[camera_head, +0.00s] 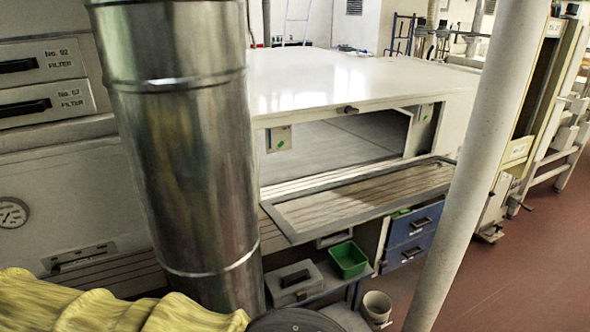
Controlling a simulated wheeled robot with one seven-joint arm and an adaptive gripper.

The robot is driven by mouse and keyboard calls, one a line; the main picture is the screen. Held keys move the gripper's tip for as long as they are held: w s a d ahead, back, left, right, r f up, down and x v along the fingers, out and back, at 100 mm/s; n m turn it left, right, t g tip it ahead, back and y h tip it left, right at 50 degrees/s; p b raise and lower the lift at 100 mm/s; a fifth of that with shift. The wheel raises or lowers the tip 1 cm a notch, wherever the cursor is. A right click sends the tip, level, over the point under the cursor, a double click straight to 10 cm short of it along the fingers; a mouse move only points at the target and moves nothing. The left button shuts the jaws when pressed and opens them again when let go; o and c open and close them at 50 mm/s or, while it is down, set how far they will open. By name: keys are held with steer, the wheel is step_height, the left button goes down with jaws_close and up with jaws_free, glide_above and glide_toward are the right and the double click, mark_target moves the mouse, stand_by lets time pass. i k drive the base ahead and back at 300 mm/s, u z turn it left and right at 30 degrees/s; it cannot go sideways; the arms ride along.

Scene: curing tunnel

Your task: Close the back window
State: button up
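A white box-like tunnel housing (300,72) stands in the middle. Its front has a wide opening (335,147) that shows a pale interior. A dark handle (347,109) sits on the front edge above the opening. Below it, a grey-framed panel (372,203) juts out, tilted, with slatted or see-through filling. I cannot tell for certain which part is the back window; the opening stands uncovered. My gripper is not in view. A dark rounded part, perhaps of my arm, shows at the bottom edge.
A shiny metal duct (180,130) stands close at left, and a pale post (476,170) at right. Yellow ribbed material (110,310) fills the lower left. Below are a green bin (347,260), a grey box (296,284), blue drawers (412,226) and a white bucket (377,306). Red floor is clear at right.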

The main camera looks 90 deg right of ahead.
mark_target(293, 238)
steer(key=k, duration=0.6)
steer(key=z, duration=3.05)
